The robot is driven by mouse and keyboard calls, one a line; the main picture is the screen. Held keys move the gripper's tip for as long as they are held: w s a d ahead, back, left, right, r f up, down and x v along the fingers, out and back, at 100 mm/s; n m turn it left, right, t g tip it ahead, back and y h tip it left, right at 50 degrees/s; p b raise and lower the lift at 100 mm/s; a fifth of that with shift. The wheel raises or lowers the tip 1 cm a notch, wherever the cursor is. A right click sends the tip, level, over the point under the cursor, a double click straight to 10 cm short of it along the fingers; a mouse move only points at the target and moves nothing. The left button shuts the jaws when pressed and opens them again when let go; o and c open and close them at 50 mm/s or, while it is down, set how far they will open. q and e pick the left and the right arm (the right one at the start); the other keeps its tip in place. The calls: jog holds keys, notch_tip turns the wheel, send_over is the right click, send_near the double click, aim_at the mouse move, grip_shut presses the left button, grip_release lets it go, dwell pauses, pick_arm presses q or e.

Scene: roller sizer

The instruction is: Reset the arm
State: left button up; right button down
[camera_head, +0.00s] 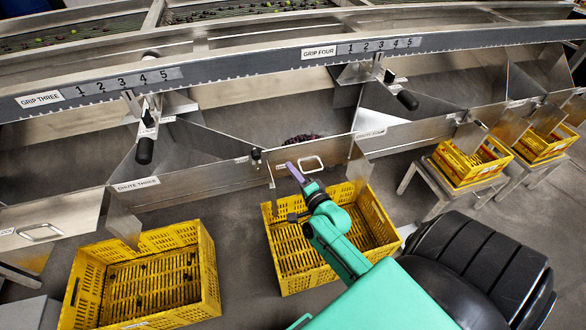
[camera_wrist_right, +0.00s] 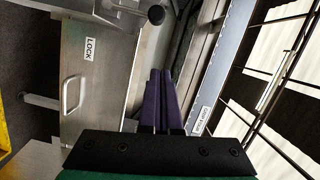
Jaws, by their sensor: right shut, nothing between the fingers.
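My right gripper (camera_head: 291,170) has purple fingers and is shut and empty. In the head view it is raised over the middle yellow crate (camera_head: 284,264), in front of the metal gate with a handle (camera_head: 311,163). In the right wrist view the two purple fingers (camera_wrist_right: 158,98) lie side by side, pointing up the picture. A gate plate marked LOCK (camera_wrist_right: 88,75), with its handle (camera_wrist_right: 71,95), is to their left. My green arm comes in from the bottom of the head view. My left gripper is not in view.
Another yellow crate (camera_head: 209,275) stands at the lower left, with a few dark bits inside. Stacked yellow crates (camera_head: 466,170) sit on a stand at the right. Grip levers (camera_head: 145,150) hang from the numbered rail (camera_head: 230,67). Dark fruit (camera_head: 302,139) lies in the chute behind the gate.

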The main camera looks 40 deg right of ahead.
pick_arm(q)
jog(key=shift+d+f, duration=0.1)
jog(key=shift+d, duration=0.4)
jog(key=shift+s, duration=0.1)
